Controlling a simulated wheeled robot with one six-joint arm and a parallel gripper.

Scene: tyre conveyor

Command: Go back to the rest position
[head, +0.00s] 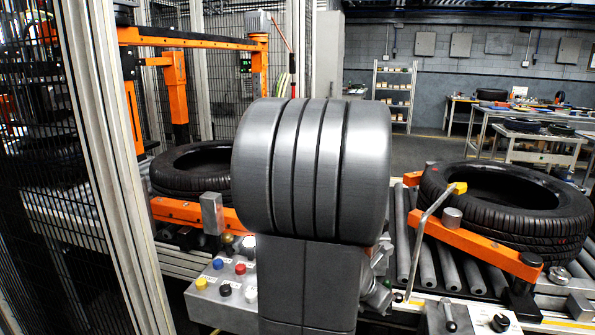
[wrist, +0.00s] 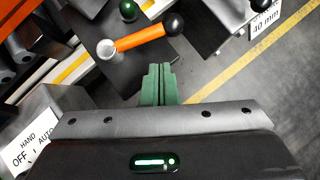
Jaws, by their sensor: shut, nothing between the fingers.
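My gripper (wrist: 159,72) shows in the wrist view with its two green fingers pressed together, shut and empty. The fingers point toward an orange lever (wrist: 140,40) with a black ball knob, which lies ahead of the fingertips; I see no contact. In the head view my grey arm fills the middle and hides the gripper.
Tyres lie on the conveyor at left (head: 192,170) and right (head: 507,200). A button panel (head: 228,288) stands beside my arm. A metal fence post (head: 118,170) rises at left. The wrist view shows a HAND/OFF/AUTO plate (wrist: 30,148) and open floor (wrist: 270,85) at right.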

